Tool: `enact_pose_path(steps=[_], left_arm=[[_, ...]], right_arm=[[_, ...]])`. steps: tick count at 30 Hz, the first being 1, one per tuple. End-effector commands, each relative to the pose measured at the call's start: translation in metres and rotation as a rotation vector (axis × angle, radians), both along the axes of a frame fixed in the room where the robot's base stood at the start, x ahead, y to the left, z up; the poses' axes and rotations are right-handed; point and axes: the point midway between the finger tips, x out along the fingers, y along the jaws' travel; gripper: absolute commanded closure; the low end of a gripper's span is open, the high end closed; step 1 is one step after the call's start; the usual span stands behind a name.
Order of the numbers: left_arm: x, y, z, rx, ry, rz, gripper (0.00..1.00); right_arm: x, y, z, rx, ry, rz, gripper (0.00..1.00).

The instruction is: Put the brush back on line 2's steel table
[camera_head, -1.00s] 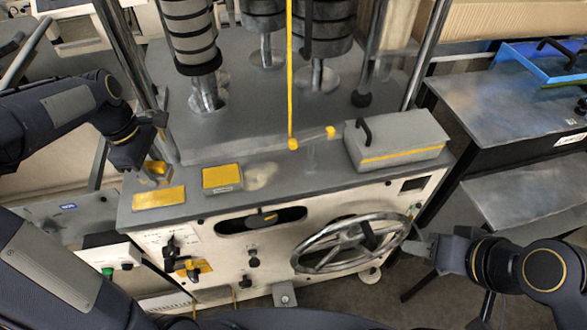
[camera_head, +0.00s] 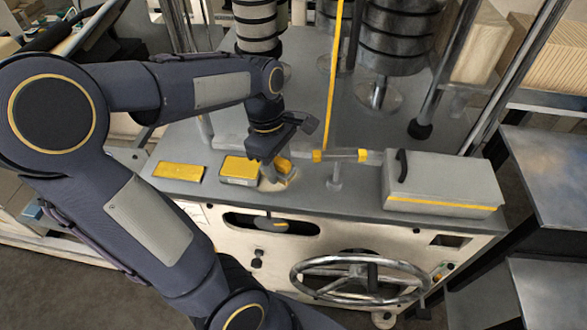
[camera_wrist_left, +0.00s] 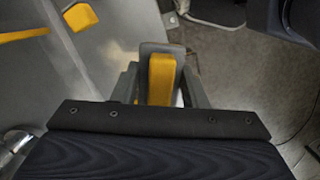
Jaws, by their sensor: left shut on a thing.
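My left gripper (camera_head: 275,165) is shut on a yellow piece, which looks like the brush (camera_head: 285,162), above the grey top of the machine. In the left wrist view the yellow brush handle (camera_wrist_left: 162,78) is between the fingers. The brush's lower end is hard to make out against a pale patch on the top. A steel table (camera_head: 550,165) stands at the right edge; I cannot tell which line it belongs to. My right gripper is out of view.
A yellow plate (camera_head: 178,172) and a yellow-topped block (camera_head: 240,168) lie left of the gripper. A yellow-ended roller (camera_head: 340,156), a yellow strip (camera_head: 333,80) and a grey box (camera_head: 442,182) are to its right. A handwheel (camera_head: 360,280) is on the machine's front.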

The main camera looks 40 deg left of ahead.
Motion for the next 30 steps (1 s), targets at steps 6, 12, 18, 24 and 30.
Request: enact_pose_path(steps=[6,12,18,24,30], left_arm=[[0.039,0.012,-0.039,0.0,0.007,0.003,0.82],[0.056,0.017,-0.058,0.0,0.001,0.001,0.82],[0.063,0.019,-0.079,-0.001,0.003,0.002,0.82],[0.063,0.019,-0.097,-0.001,-0.001,0.001,0.82],[0.063,0.019,-0.097,-0.001,-0.002,0.0,0.82]], right_arm=[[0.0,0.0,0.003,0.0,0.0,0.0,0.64],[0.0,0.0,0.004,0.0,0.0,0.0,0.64],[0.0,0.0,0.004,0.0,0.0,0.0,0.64],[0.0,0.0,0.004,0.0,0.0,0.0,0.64],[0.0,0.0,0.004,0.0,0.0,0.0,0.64]])
